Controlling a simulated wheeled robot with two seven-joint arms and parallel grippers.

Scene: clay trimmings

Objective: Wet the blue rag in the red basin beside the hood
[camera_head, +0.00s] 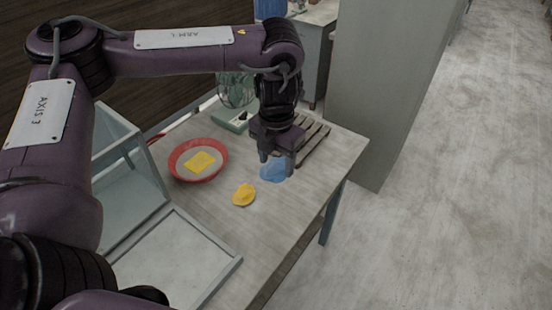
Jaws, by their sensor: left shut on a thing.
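The blue rag (272,172) lies crumpled on the table under my left gripper (277,160). My left gripper points down and is shut on the rag's upper part. The rag looks to be at table height; I cannot tell if it is lifted clear. The red basin (176,154) stands on the table to the left of the rag, with a yellow cloth (200,161) inside it. The hood (128,180), a pale box with clear panels, is beside the basin at the left. My right gripper is not in view.
A second yellow cloth (244,194) lies on the table (262,222) between the hood's tray and the rag. A slatted rack (313,138) is just behind my gripper. A green device (231,120) stands behind the basin. A tall grey cabinet (385,90) rises beyond the table's right edge.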

